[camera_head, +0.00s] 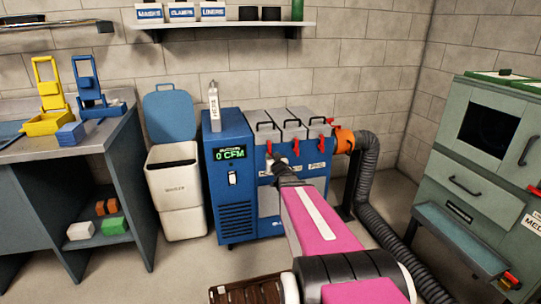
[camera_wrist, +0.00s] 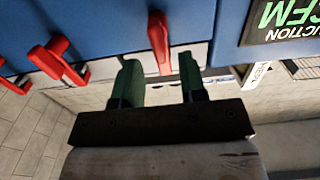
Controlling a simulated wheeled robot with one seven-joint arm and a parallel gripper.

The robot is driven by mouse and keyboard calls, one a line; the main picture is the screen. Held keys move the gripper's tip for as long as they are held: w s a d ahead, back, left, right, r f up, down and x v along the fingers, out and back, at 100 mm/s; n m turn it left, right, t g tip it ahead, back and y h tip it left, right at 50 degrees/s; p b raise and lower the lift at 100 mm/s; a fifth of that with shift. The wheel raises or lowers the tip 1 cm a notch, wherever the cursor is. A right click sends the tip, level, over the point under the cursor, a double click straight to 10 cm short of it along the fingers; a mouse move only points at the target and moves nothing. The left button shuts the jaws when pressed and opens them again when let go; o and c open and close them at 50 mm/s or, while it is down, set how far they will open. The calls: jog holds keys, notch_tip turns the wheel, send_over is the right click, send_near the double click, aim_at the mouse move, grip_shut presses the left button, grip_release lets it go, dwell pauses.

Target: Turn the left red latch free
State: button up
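The left red latch (camera_head: 269,147) hangs on the front of the blue suction unit (camera_head: 229,190), just right of its display. In the wrist view, which is upside down, this latch (camera_wrist: 159,42) points between the two green fingers of my gripper (camera_wrist: 159,66). The fingers are open, with a gap visible on both sides of the latch. In the head view my gripper (camera_head: 277,163) is small and partly hidden by my arm. The middle red latch (camera_head: 296,147) and right red latch (camera_head: 322,144) hang farther right; a neighbouring latch (camera_wrist: 55,62) shows in the wrist view.
The display (camera_head: 231,154) reads 0 CFM. Grey lids (camera_head: 288,125) with black handles top the unit. An orange collar (camera_head: 344,141) and black hose (camera_head: 368,190) run down its right side. A white bin (camera_head: 175,190) stands left, a green cabinet (camera_head: 470,175) right.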

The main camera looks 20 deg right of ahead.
aim_at(271, 155)
jog(key=w, duration=0.4)
grip_shut()
